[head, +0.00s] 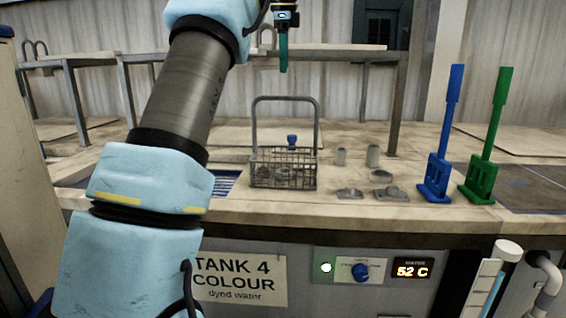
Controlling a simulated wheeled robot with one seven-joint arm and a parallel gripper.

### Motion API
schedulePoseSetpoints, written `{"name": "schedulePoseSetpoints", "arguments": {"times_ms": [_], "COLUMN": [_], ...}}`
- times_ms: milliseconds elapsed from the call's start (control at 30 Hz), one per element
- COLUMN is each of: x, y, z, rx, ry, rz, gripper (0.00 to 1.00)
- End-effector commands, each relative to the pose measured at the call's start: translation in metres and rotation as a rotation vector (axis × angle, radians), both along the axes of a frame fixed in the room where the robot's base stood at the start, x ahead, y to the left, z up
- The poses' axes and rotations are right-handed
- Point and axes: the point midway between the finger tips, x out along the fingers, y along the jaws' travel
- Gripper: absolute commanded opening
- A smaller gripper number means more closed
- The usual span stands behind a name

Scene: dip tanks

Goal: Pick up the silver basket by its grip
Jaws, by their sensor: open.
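The silver basket (283,184) is a wire mesh box standing upright on the worktop near the middle of the head view. Its tall arched handle (285,98) rises above it. Small grey pieces show through the mesh. A small blue knob (292,141) shows inside the handle's arch; I cannot tell whether it is part of the basket. My gripper (283,69) hangs fingers down above the handle, apart from it, open and empty. Its teal fingers overlap edge-on, so the gap between them is hidden.
Small grey metal parts (384,193) lie right of the basket. A blue paddle (443,155) and a green paddle (488,150) stand farther right. A striped grating (227,184) is at left, partly behind my arm. Benches (300,50) stand behind.

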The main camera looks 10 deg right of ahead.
Motion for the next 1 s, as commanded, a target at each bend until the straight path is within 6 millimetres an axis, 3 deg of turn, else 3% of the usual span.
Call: {"name": "schedulePoseSetpoints", "arguments": {"times_ms": [133,400,633,1000], "x": [0.001,0.009,0.011,0.018], "y": [-0.001,-0.003,-0.004,-0.007], "z": [-0.01,-0.048,-0.063,-0.105], "rx": [0.0,0.001,0.001,0.001], "ry": [0.001,0.002,0.003,0.002], "rz": [0.0,0.0,0.0,0.0], "gripper": [0.52,0.52,0.52,0.52]}}
